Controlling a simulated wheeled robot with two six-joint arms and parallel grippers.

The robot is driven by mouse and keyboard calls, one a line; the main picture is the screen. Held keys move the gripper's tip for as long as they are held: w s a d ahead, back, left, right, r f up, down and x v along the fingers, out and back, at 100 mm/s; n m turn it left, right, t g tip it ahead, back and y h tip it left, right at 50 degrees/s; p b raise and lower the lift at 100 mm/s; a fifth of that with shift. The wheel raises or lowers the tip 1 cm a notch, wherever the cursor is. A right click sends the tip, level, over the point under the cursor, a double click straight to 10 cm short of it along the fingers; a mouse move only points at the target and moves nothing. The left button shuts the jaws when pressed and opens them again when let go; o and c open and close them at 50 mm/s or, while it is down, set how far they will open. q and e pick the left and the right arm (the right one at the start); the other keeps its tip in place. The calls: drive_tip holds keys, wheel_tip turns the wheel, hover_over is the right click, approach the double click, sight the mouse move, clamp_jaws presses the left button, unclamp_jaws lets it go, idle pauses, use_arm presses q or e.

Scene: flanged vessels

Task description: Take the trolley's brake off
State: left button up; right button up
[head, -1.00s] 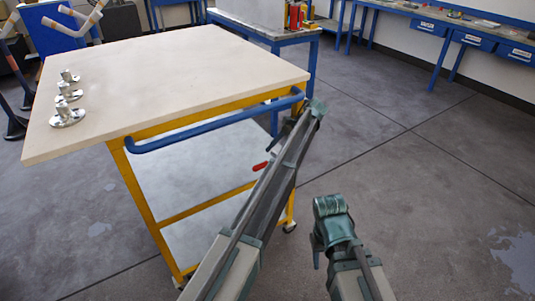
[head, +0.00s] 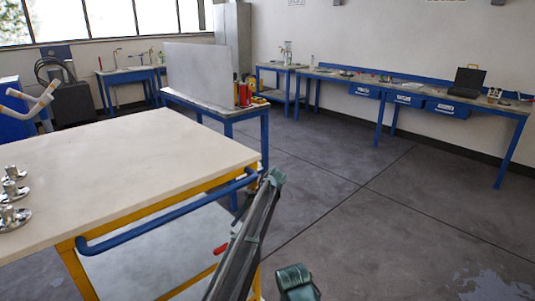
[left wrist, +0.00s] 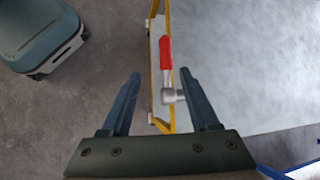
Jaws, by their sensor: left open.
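The trolley (head: 150,150) has a pale top, a yellow frame and a blue push bar (head: 170,217). Its brake lever (head: 221,249) has a red grip and shows low beside the frame, left of my left forearm. In the left wrist view the red lever (left wrist: 165,55) rises from a grey metal pivot (left wrist: 172,95). My left gripper (left wrist: 160,85) is open, its fingers on either side of the lever's line, the right finger close to the pivot. Whether they touch is unclear. In the head view the left jaws are hidden by the arm. Only a teal joint of my right arm shows; its jaws do not.
Several shiny flanged metal parts (head: 10,190) stand at the trolley top's left edge. Behind is a blue-legged table (head: 225,112) with a grey panel and red items. A long bench (head: 430,98) with blue drawers lines the wall. The floor at right is clear.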

use_arm(q)
drive_tip(key=s+a+f+n+t+h, duration=0.2)
drive_tip(key=s+n+h, duration=0.15)
drive_tip(key=s, duration=1.25)
drive_tip(key=s+a+f+n+t+h, duration=0.2)
drive_tip(key=s+f+n+h, duration=0.15)
drive_tip(key=s, duration=1.25)
drive_tip(key=s+d+r+m+y+p, duration=0.1)
drive_tip(key=s+d+r+m+p, duration=0.2)
drive_tip(key=d+r+p, duration=0.8)
drive_tip(key=shift+s+r+g, duration=0.3)
drive_tip(key=shift+s+r, duration=0.05)
drive_tip(key=shift+s, duration=0.8)
